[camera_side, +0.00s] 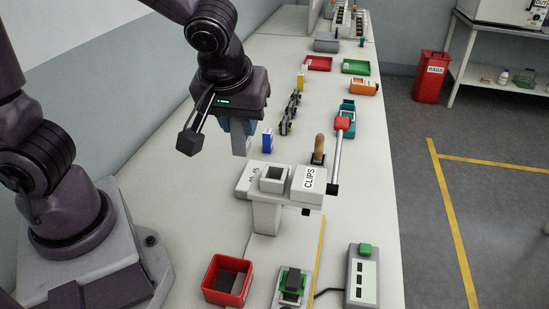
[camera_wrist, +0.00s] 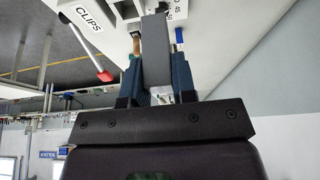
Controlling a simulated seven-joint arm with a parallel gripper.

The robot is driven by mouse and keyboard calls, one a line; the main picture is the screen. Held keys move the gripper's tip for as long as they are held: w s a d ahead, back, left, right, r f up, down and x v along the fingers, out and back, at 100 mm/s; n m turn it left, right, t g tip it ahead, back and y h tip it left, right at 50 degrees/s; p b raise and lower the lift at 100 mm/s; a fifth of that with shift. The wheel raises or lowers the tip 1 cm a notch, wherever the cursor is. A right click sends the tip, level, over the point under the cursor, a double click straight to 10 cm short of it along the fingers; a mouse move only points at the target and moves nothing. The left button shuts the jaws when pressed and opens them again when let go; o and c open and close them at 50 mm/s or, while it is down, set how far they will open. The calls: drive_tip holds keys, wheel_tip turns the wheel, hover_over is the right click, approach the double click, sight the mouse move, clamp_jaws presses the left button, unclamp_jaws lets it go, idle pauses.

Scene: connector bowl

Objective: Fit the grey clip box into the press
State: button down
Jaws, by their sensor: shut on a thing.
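The grey clip box (camera_wrist: 156,50) is a long grey block held between the blue fingers of my gripper (camera_wrist: 157,85) in the wrist view. In the side view its lower end (camera_side: 240,146) hangs below my gripper (camera_side: 238,128), above the bench. The white press (camera_side: 267,215), with a "CLIPS" label, stands to the right of and lower than the box. An open square socket (camera_side: 273,174) is on its top, apart from the box. Its lever has a red knob (camera_side: 342,123), which also shows in the wrist view (camera_wrist: 105,76).
A wooden handle (camera_side: 319,146) rises behind the press, and a small blue block (camera_side: 267,142) stands near my gripper. A red bin (camera_side: 228,280), a green-and-black fixture (camera_side: 292,286) and a button box (camera_side: 362,278) are in front. Red and green trays lie farther back.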

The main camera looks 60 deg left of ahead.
drive_tip(key=w+f, duration=0.1)
drive_tip(key=f, duration=0.1)
drive_tip(key=w+f, duration=0.4)
drive_tip(key=shift+w+d, duration=0.25)
drive_tip(key=shift+d, duration=0.1)
drive_tip(key=shift+w+f, duration=0.15)
drive_tip(key=shift+f, duration=1.55)
drive_tip(key=shift+f, duration=0.15)
drive_tip(key=c, duration=0.9)
unclamp_jaws()
